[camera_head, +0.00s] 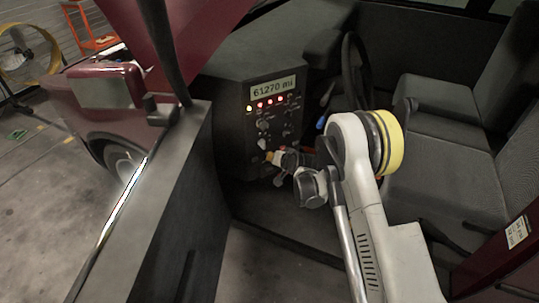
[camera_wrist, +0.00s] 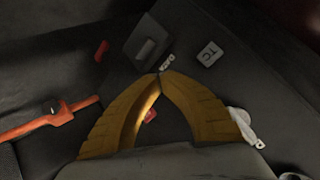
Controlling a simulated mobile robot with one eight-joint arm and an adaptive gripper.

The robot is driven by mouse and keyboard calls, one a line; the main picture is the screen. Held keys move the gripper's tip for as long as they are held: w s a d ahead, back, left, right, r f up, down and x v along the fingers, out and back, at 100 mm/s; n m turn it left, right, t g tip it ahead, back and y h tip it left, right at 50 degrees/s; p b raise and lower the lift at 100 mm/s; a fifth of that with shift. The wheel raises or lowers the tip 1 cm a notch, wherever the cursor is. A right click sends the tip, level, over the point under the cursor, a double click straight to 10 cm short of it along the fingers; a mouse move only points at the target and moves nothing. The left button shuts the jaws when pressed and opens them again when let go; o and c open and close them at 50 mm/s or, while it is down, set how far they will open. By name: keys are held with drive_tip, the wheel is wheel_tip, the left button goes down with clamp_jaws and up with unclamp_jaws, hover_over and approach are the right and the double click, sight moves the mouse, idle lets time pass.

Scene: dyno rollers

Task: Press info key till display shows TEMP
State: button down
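The display (camera_head: 273,88) on the dark console reads "61270 mi". My gripper (camera_head: 270,157) is at the lower part of the console, its yellow fingers pointing at the panel. In the wrist view my gripper (camera_wrist: 160,76) has its fingertips together with nothing seen between them. A small key with a pale label (camera_wrist: 167,62) is right at the fingertips, partly hidden; I cannot read its label or tell whether the tips touch it. I cannot make out which key is the info key.
A key marked "TC" (camera_wrist: 210,53) lies to the right of the fingertips, and a square dark switch (camera_wrist: 148,45) to the upper left. Lit red lamps (camera_head: 270,102) sit below the display. A steering wheel (camera_head: 356,68), seats (camera_head: 440,128) and the open door (camera_head: 150,215) surround the arm.

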idle(0.4)
drive_tip(key=shift+s+d, duration=0.5)
drive_tip(key=shift+s, duration=0.15)
drive_tip(key=shift+s+d, duration=0.7)
drive_tip(key=shift+s, duration=0.35)
drive_tip(key=shift+s+d, duration=0.7)
drive_tip(key=shift+s, duration=0.3)
